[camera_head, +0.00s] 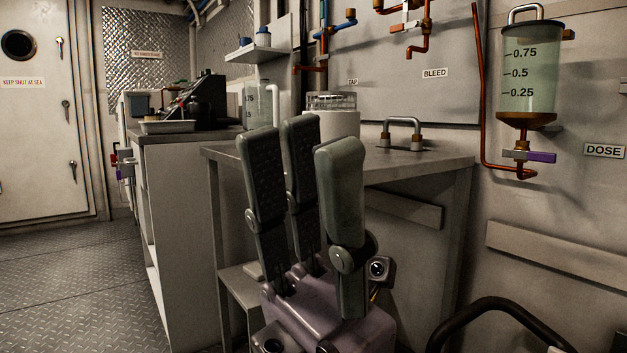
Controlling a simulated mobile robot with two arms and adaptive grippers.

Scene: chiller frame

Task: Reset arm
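My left gripper (299,150) stands large in the lower middle of the head view. Its long grey-green fingers point upward from a pale mauve palm. The fingers stand apart with nothing between them, so it is open and empty. It is in front of the metal bench and hides part of its front edge and the space under it. My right gripper is not in view.
The metal bench (430,166) carries a white round container (338,124) and a grey handle (403,134). A dosing vessel (528,75) with a purple-handled valve (541,157) hangs on the right wall. A black curved bar (500,304) is at bottom right. Floor (70,280) at left is clear.

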